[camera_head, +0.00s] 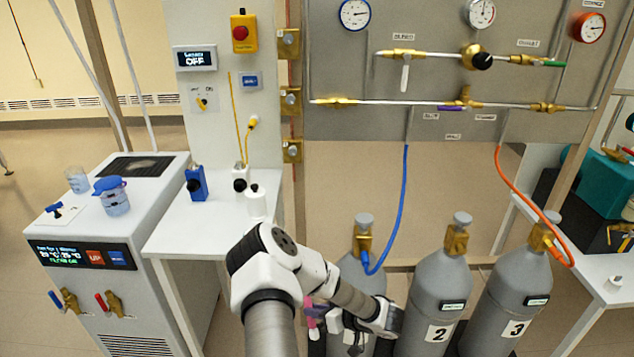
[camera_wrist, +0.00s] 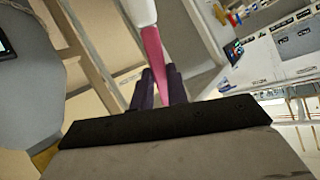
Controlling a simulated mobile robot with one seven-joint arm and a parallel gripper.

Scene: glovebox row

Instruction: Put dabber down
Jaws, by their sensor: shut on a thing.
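The dabber, with a pink shaft (camera_wrist: 154,52) and a white end, points up and away from my gripper (camera_wrist: 159,82) in the wrist view. The gripper's two dark purple fingers are shut on the pink part. In the head view the gripper shows only in part, low in front of the leftmost gas cylinder, beside my arm. A bit of the pink dabber (camera_head: 310,316) shows there too.
A chiller (camera_head: 130,250) with a blue-lidded jar (camera_head: 113,196) stands left. Gas cylinders, including cylinder 2 (camera_head: 440,290) and cylinder 3 (camera_head: 512,290), stand close to my arm.

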